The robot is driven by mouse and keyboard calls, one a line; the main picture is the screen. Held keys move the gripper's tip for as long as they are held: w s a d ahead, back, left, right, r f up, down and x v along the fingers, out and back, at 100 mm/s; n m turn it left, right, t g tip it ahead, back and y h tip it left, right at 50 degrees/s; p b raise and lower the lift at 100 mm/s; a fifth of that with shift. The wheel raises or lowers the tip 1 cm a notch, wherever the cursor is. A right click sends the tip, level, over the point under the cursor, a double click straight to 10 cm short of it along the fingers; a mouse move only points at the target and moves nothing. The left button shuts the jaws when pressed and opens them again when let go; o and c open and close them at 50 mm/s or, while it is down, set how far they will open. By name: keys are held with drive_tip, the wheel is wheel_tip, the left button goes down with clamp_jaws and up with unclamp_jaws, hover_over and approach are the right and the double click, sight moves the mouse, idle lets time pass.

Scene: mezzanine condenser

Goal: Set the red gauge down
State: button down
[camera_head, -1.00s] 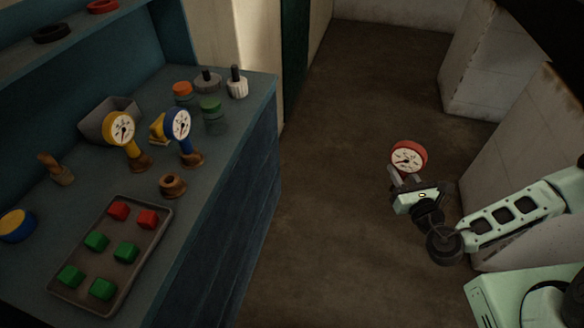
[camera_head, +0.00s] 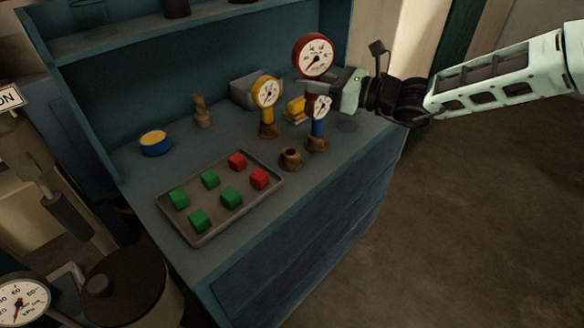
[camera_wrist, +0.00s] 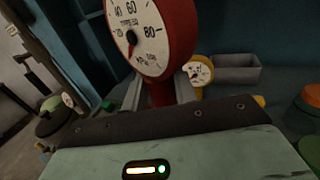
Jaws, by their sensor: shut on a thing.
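The red gauge (camera_head: 314,57), with a white dial, is held upright above the blue workbench (camera_head: 150,190). It also fills the upper middle of the wrist view (camera_wrist: 152,32). My gripper (camera_head: 338,84) is shut on the gauge's lower stem, which it partly hides. In the head view the gauge appears above and behind the blue gauge (camera_head: 320,108), and right of the yellow gauge (camera_head: 266,92). Both of these stand in brown round holders on the bench. An empty brown holder (camera_head: 291,158) stands in front of the blue gauge.
A metal tray (camera_head: 205,238) with red and green cubes lies at the front of the bench. A grey bin (camera_head: 252,88), a yellow-topped tin (camera_head: 155,143) and a wooden-handled item (camera_head: 201,111) stand behind. A shelf (camera_head: 180,24) runs above. A dark pot (camera_head: 130,285) is at lower left.

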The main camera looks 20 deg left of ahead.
drive_tip(key=shift+g, duration=0.5)
drive_tip(key=a+r, duration=0.1)
drive_tip(key=s+a+r, duration=0.1)
drive_tip(key=a+r, duration=0.1)
drive_tip(key=shift+s+a, duration=0.25)
drive_tip(key=shift+s, duration=0.15)
drive_tip(key=f+p, duration=0.1)
drive_tip(key=f, duration=0.4)
drive_tip(key=f+p, duration=0.1)
drive_tip(key=f, duration=0.5)
drive_tip(key=f+p, duration=0.1)
drive_tip(key=f, duration=0.5)
drive_tip(key=shift+s+a+f, duration=0.2)
drive_tip(key=shift+a+f, duration=0.05)
drive_tip(key=shift+a, duration=0.1)
drive_tip(key=shift+f, duration=0.1)
drive_tip(key=c, duration=1.1)
unclamp_jaws()
drive_tip(key=d+b, duration=0.2)
drive_tip(key=d, duration=1)
